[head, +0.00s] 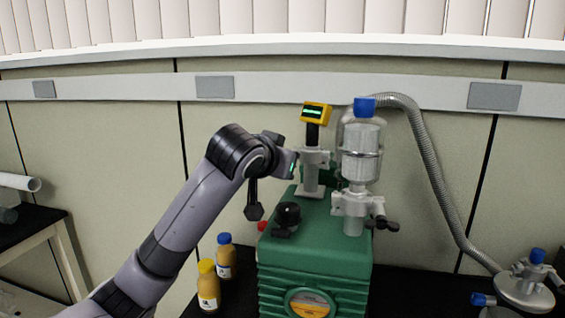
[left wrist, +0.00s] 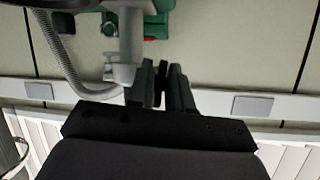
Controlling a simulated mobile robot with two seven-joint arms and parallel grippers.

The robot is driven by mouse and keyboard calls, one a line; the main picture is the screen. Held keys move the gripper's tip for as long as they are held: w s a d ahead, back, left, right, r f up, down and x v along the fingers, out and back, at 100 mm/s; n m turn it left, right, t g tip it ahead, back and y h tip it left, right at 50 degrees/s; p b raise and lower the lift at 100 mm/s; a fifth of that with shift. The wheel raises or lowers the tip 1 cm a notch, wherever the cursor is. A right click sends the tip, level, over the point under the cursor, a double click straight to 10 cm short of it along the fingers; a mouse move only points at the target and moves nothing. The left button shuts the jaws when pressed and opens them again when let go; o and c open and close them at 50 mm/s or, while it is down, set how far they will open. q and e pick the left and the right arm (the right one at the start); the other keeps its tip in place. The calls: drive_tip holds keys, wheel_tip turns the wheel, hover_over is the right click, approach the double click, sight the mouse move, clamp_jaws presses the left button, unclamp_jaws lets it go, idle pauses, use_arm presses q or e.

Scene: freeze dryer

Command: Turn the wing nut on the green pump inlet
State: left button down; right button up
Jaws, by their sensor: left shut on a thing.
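The green pump (head: 316,246) stands on a dark bench. A grey inlet pipe (head: 311,180) rises from its back left, with a yellow gauge (head: 316,113) on top. My left gripper (head: 289,161) is at the left side of this pipe. In the left wrist view, the two dark fingers of my left gripper (left wrist: 161,84) are shut beside the grey clamp (left wrist: 121,73) on the pipe. They close on a small dark part, which appears to be the wing nut, mostly hidden between them. My right gripper is in neither view.
A glass trap (head: 361,155) with a blue cap stands right of the pipe, above a clamp with a black wing nut (head: 385,223). A corrugated hose (head: 433,165) arches to the right. Two bottles (head: 208,287) stand left of the pump.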

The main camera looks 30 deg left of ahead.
use_arm(q)
drive_tip(key=m+y, duration=0.3)
drive_tip(key=m, duration=0.1)
drive_tip(key=shift+m, duration=0.3)
drive_tip(key=m+y, duration=0.1)
drive_tip(key=m, duration=0.1)
drive_tip(key=m+t+y, duration=0.1)
drive_tip(key=m, duration=0.2)
drive_tip(key=shift+t, duration=0.3)
drive_tip(key=shift+y, duration=0.4)
drive_tip(key=c, duration=1.1)
unclamp_jaws()
drive_tip(key=shift+o, duration=0.2)
drive_tip(key=shift+s, duration=0.1)
drive_tip(key=b+v, duration=0.1)
drive_tip(key=v, duration=0.4)
drive_tip(key=shift+s+d, duration=0.15)
drive_tip(key=shift+s, duration=0.05)
drive_tip(key=shift+s+d+r, duration=0.15)
drive_tip(key=shift+s+d, duration=0.15)
drive_tip(key=shift+s, duration=0.4)
